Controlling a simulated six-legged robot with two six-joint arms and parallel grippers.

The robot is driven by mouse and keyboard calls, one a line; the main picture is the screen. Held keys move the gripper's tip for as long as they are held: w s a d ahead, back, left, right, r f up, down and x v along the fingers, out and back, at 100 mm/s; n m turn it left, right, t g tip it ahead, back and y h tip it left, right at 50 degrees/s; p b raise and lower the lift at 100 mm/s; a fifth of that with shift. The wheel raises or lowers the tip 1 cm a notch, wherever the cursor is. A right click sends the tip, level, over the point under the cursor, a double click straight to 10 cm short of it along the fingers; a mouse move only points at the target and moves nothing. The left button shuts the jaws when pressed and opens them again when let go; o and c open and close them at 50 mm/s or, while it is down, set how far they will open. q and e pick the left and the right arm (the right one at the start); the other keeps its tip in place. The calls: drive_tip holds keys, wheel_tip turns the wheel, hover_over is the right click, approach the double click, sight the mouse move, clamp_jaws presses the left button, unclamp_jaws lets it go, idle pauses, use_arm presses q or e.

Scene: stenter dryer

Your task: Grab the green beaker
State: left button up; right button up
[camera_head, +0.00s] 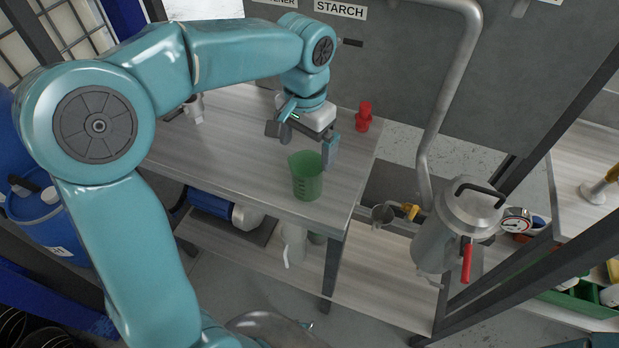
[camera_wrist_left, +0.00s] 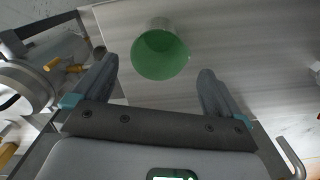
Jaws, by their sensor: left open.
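The green beaker (camera_head: 306,176) stands upright on the grey wood-grain table (camera_head: 240,150), near its front right edge. In the left wrist view the beaker (camera_wrist_left: 160,52) shows from above, just beyond the two fingertips and between their lines. My left gripper (camera_head: 308,142) is open and empty. In the head view it is above and just behind the beaker, with one finger close to the beaker's right rim. In the left wrist view the fingers (camera_wrist_left: 158,80) are spread wider than the beaker, and neither visibly touches it. My right gripper is not in view.
A red object (camera_head: 363,117) stands on the table to the right of my gripper. A metal vessel (camera_head: 456,228) with a red handle and a pipe (camera_head: 449,90) stand to the right. A grey panel (camera_head: 410,60) rises behind. Blue drums (camera_head: 45,218) are at left.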

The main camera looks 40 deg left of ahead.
sight(307, 165)
use_arm(q)
drive_tip(key=f, duration=0.5)
drive_tip(key=shift+d+f, duration=0.1)
drive_tip(key=shift+d, duration=0.1)
drive_tip(key=shift+s+a+f, duration=0.1)
drive_tip(key=shift+s+f, duration=0.1)
drive_tip(key=shift+f, duration=0.1)
drive_tip(key=shift+w, duration=0.1)
drive_tip(key=c, duration=1)
